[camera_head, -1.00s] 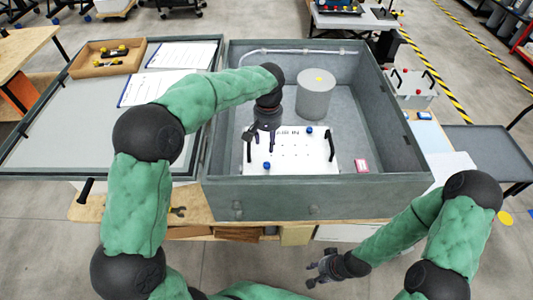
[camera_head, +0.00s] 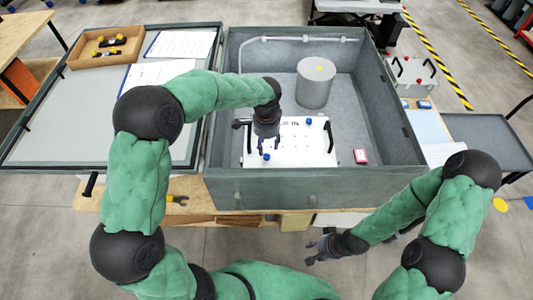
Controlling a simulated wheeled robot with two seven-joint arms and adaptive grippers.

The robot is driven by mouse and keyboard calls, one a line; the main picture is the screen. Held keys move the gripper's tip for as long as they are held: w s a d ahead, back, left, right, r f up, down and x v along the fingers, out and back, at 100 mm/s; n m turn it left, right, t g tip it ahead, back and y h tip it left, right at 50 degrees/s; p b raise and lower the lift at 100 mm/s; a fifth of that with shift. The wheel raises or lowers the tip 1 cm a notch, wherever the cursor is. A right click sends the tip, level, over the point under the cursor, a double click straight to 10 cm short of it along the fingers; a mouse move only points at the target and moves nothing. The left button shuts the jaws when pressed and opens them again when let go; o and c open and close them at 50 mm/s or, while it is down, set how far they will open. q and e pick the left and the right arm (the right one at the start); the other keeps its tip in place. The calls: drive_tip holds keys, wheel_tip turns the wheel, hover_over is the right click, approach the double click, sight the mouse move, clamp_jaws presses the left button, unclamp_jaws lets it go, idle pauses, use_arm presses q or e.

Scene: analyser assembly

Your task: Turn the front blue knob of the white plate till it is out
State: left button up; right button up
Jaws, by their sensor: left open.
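The white plate (camera_head: 302,151) lies on the floor of the grey box, with black handles at its left and right ends. The front blue knob (camera_head: 266,157) stands near its front left corner. Another blue knob (camera_head: 308,121) stands at its back edge. My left gripper (camera_head: 267,148) points down just above the front knob, its fingers open around or just over it; I cannot tell if they touch it. My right gripper (camera_head: 314,250) is outside the box, in front of it, and looks open and empty.
The box's front wall (camera_head: 300,190) stands between my body and the plate. A grey cylinder (camera_head: 315,83) stands behind the plate. A wooden tray (camera_head: 104,48) sits on the open lid at left.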

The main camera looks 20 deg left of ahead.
sight(266, 156)
use_arm(q)
drive_tip(key=shift+f, duration=3.15)
clamp_jaws()
